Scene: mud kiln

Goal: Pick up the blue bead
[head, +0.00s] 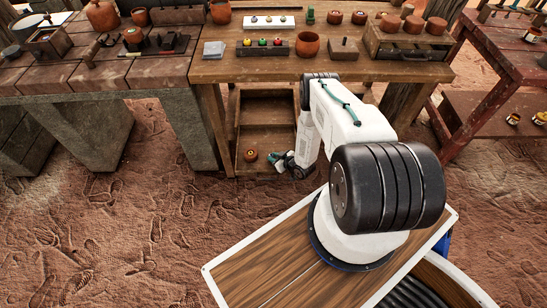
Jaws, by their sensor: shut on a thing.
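My gripper (281,162) is low down, at the front right of the open lower shelf (266,140) under the wooden workbench. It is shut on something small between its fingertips. Bluish-teal patches show around the jaws, but I cannot tell bead from gripper parts at this size. No separate blue bead stands out elsewhere. A dark rack (252,51) on the bench top holds a yellow, a red and a green ball.
A small terracotta pot (250,155) stands on the lower shelf, left of my gripper. Shelf sides and bench edge enclose the space.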

